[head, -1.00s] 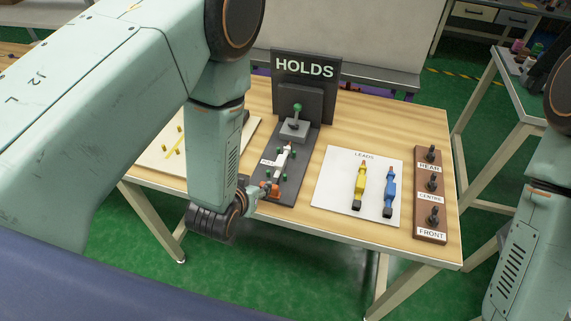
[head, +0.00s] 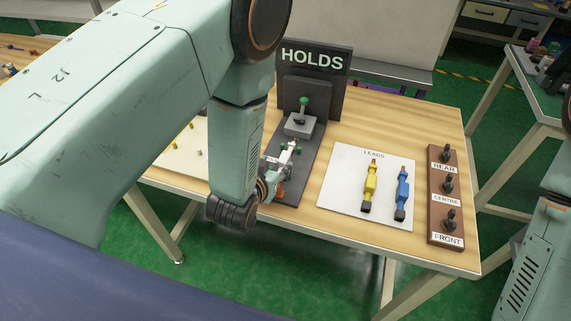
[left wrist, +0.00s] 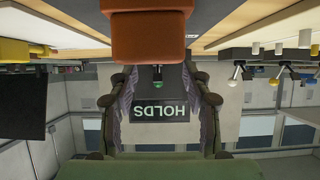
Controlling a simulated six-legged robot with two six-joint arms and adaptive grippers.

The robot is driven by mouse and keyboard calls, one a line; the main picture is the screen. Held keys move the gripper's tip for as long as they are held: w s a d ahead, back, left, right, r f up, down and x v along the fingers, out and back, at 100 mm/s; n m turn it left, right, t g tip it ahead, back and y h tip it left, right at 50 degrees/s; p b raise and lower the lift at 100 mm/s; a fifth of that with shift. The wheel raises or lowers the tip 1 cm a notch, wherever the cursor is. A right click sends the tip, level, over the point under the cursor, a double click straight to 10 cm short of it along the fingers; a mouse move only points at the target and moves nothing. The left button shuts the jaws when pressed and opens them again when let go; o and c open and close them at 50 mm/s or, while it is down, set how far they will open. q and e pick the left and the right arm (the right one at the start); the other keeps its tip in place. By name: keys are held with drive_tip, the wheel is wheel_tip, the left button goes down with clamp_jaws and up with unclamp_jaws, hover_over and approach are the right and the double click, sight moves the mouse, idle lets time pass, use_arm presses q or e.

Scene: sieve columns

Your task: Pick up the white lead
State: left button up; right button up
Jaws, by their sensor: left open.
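The white lead (head: 288,153) lies on the dark board of the HOLDS stand (head: 312,60) in the head view, partly hidden by my left gripper. My left gripper (head: 276,172) is low over the front of that board, right by the lead; I cannot tell whether they touch. In the left wrist view, which is upside down, its two fingers (left wrist: 160,90) stand apart. An orange-brown block (left wrist: 148,35) fills the top middle there; an orange piece (head: 279,191) also shows beside the gripper in the head view. My right gripper is out of view.
A white LEADS mat (head: 335,190) holds a yellow lead (head: 370,185) and a blue lead (head: 402,192). A brown rack (head: 446,205) marked REAR, CENTRE, FRONT stands at the right. A lever with a green knob (head: 303,120) rises behind the white lead. Bare table lies behind the mat.

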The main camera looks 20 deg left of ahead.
sight(285, 155)
use_arm(q)
drive_tip(key=shift+d+x, duration=0.2)
drive_tip(key=shift+x, duration=1)
drive_tip(key=shift+w+r+x, duration=0.1)
drive_tip(key=shift+r+x, duration=0.1)
drive_tip(key=shift+x, duration=1.15)
drive_tip(key=shift+w+r+x, duration=0.1)
drive_tip(key=shift+r+x, duration=0.1)
drive_tip(key=shift+x, duration=1.2)
drive_tip(key=shift+d, duration=0.2)
drive_tip(key=shift+c, duration=0.5)
clamp_jaws()
